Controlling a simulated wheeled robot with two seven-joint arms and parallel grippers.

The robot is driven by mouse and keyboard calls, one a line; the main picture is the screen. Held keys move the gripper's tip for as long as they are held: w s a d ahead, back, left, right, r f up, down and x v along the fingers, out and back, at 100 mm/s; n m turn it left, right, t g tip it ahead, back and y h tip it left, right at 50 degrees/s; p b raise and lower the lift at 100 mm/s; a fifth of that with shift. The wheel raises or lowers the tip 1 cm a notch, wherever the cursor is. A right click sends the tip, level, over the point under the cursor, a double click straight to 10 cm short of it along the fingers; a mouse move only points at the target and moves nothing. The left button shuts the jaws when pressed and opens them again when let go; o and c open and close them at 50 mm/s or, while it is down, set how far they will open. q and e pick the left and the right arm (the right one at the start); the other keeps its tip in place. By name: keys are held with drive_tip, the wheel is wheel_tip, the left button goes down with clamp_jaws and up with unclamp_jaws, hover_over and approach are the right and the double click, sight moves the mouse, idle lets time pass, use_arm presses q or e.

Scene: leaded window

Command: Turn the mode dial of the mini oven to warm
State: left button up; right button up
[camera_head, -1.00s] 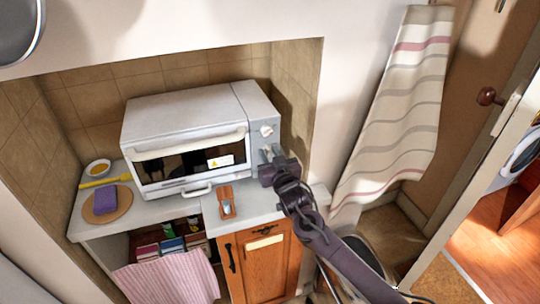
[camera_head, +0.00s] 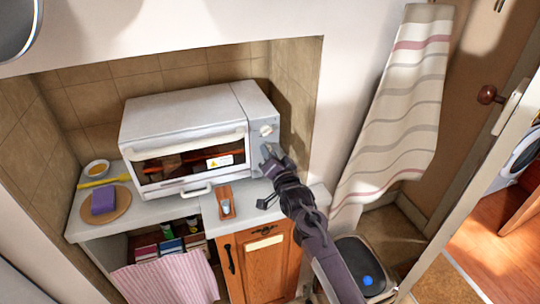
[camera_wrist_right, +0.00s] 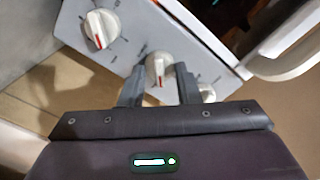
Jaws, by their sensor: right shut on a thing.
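The mini oven (camera_head: 185,125) is a white box on the counter, its glass door closed, with a control panel down its right side. The top dial (camera_head: 266,130) shows in the head view above my right gripper (camera_head: 268,153). In the wrist view, my right gripper (camera_wrist_right: 158,80) has its fingers on both sides of the middle white dial (camera_wrist_right: 157,66) and is shut on it. That dial's red mark points down in the picture. Another dial (camera_wrist_right: 100,28) is at upper left, and one (camera_wrist_right: 192,92) is partly hidden behind a finger. The panel lettering is unreadable. My left gripper is not seen.
A small wooden holder (camera_head: 225,202) stands on the counter (camera_head: 180,208) before the oven. A purple sponge (camera_head: 103,201) lies on a round board at left. The oven's door handle (camera_wrist_right: 285,62) is close on the right in the wrist view. The alcove wall (camera_head: 297,100) is near the panel's right.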

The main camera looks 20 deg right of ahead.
drive_tip(key=shift+m, duration=1.2)
drive_tip(key=o, duration=0.9)
drive_tip(key=shift+o, duration=0.2)
drive_tip(key=s+b, duration=0.2)
drive_tip(key=s, duration=0.6)
drive_tip(key=shift+d, duration=0.2)
drive_tip(key=shift+f, duration=0.1)
